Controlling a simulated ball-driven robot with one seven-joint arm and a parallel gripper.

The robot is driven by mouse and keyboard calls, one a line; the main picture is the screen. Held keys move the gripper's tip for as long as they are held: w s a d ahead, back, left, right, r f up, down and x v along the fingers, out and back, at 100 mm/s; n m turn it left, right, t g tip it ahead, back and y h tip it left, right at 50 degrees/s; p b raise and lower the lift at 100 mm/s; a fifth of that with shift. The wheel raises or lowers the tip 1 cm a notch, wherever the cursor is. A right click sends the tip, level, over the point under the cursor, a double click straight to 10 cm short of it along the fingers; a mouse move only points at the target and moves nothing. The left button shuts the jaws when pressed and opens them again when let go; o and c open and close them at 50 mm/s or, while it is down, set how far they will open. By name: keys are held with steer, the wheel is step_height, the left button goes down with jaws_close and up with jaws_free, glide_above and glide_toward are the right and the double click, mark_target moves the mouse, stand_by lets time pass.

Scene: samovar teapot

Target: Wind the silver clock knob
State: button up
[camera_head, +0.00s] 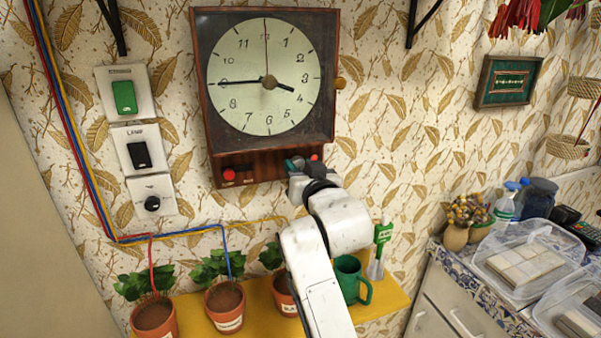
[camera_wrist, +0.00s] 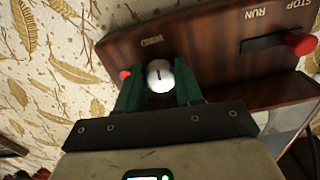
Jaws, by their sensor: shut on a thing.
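The wall clock (camera_head: 262,140) has a pale round dial in a dark wooden case, with a wooden panel (camera_head: 240,172) below. In the wrist view, the silver knob (camera_wrist: 159,75) is round with a dark mark on its face. My gripper (camera_wrist: 158,88) has its green fingers on either side of the knob and is shut on it. In the head view, my gripper (camera_head: 303,166) is at the right end of the panel, and it hides the knob there.
A red-tipped lever (camera_wrist: 300,44) marked STOP and RUN sits on the panel. A small red part (camera_wrist: 125,75) is close beside one finger. Below are potted plants (camera_head: 225,300) and a green mug (camera_head: 351,280) on a yellow shelf (camera_head: 262,308). Wall switches (camera_head: 124,97) are at left.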

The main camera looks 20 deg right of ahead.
steer(key=m+b, duration=0.1)
steer(key=m, duration=1.4)
steer(key=m+b, duration=0.1)
steer(key=m, duration=1.3)
steer(key=shift+a+r+m, duration=0.15)
steer(key=shift+r+m, duration=0.05)
steer(key=shift+m, duration=0.2)
steer(key=shift+m+p, duration=0.5)
steer(key=shift+m, duration=1.4)
steer(key=o, duration=1)
steer(key=shift+r, duration=0.1)
